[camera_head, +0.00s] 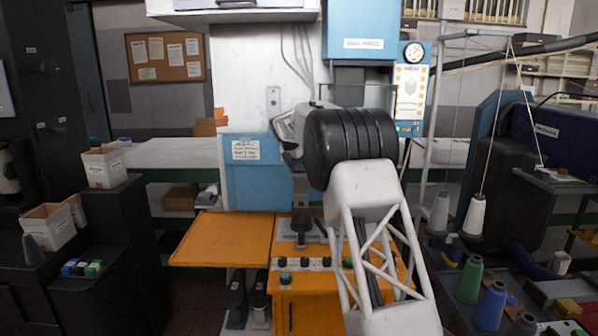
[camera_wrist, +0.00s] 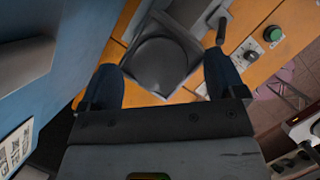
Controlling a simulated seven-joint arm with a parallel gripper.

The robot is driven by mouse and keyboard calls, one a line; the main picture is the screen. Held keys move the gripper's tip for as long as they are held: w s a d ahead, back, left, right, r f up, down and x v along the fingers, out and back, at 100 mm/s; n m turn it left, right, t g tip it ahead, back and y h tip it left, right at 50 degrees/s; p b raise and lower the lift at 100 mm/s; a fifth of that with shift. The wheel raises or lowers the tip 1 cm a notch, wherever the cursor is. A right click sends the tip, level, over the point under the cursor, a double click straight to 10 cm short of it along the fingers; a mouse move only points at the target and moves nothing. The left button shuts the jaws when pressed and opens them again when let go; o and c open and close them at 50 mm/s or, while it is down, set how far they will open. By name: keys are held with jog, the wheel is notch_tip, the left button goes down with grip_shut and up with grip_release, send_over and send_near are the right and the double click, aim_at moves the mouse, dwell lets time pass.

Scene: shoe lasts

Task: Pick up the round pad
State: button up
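The round pad (camera_wrist: 162,62) is a dark grey disc in the wrist view, on a grey square plate (camera_wrist: 196,48) over the orange worktop. My gripper (camera_wrist: 160,66) is open, with its two dark blue fingers apart on the left and right of the pad as seen from the wrist. Nothing is held between the fingers. The height gap between fingertips and pad is hard to judge. In the head view my arm covers much of the press front, and I cannot make out the pad clearly there.
The orange worktop (camera_head: 222,240) spreads left of the press, mostly bare. The blue press body (camera_head: 255,190) stands close behind; its blue side also fills the left of the wrist view. A green button (camera_wrist: 273,34) and a knob sit on the right. Thread cones (camera_head: 474,216) stand at right.

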jog(key=shift+f, duration=0.4)
